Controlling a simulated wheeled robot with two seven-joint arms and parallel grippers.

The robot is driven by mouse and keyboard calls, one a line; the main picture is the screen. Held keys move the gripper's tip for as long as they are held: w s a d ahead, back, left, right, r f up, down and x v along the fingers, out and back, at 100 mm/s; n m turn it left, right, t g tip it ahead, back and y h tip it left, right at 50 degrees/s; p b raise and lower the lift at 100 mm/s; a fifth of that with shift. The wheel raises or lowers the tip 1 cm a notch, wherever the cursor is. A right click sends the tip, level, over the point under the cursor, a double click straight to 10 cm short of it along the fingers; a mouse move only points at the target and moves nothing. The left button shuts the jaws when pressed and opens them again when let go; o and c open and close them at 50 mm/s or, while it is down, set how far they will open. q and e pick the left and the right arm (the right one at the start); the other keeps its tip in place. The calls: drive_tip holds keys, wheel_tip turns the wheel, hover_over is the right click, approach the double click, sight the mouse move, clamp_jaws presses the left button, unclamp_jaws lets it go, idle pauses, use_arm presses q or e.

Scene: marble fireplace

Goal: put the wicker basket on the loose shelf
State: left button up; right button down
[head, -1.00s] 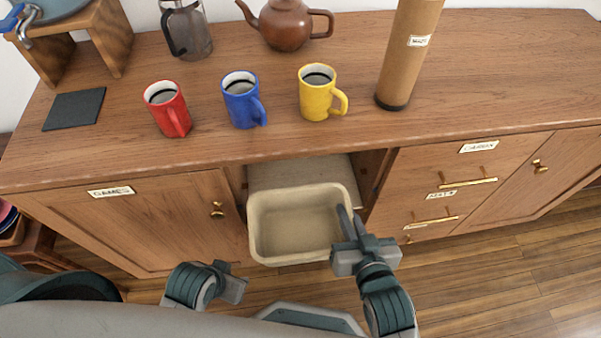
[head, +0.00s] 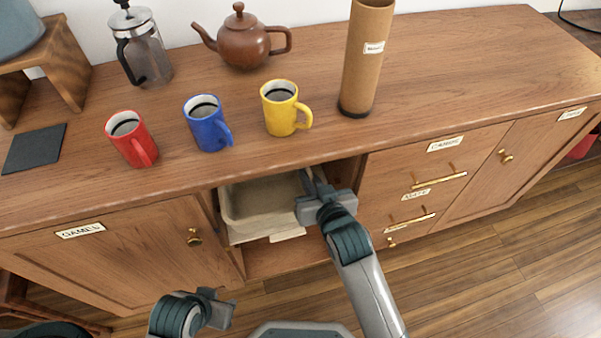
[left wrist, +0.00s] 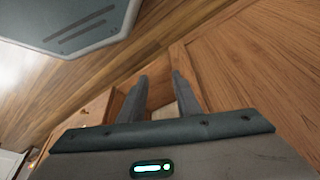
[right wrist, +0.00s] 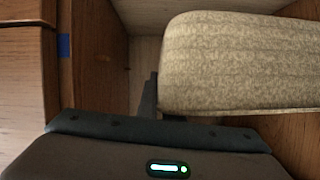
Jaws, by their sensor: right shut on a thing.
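The beige wicker basket (head: 262,229) is partly inside the open middle compartment of the sideboard, below the countertop edge, which hides its back part. The basket also fills the upper right of the right wrist view (right wrist: 240,60). My right gripper (head: 309,188) is shut on the basket's right side wall. A pale board edge, seemingly the loose shelf (head: 288,236), shows just under the basket's front; I cannot tell whether the basket touches it. My left gripper (head: 222,302) is low in front of the left cabinet door, empty, its fingers apart in the left wrist view (left wrist: 158,88).
Red (head: 130,140), blue (head: 207,128) and yellow (head: 281,112) mugs stand near the countertop's front edge. A cardboard tube (head: 362,65) stands right of them. The left door (head: 130,250) and right drawers (head: 430,180) flank the opening.

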drive_tip(key=w, duration=0.1)
drive_tip(key=w+a, duration=0.1)
drive_tip(key=w, duration=0.3)
drive_tip(key=shift+w+a+r, duration=0.1)
drive_tip(key=shift+w+a, duration=0.05)
drive_tip(key=shift+a, duration=0.25)
drive_tip(key=shift+w+a+f+b, duration=0.1)
drive_tip(key=shift+w+f+b, duration=0.1)
drive_tip(key=shift+f, duration=0.35)
drive_tip(key=shift+w+f+b, duration=0.1)
drive_tip(key=shift+f+b, duration=0.1)
drive_tip(key=shift+f, duration=0.8)
use_arm(q)
drive_tip(key=shift+w+d+f+t, duration=0.2)
drive_tip(key=shift+d+t, duration=0.1)
drive_tip(key=shift+d, duration=0.35)
drive_tip(key=shift+s, duration=0.1)
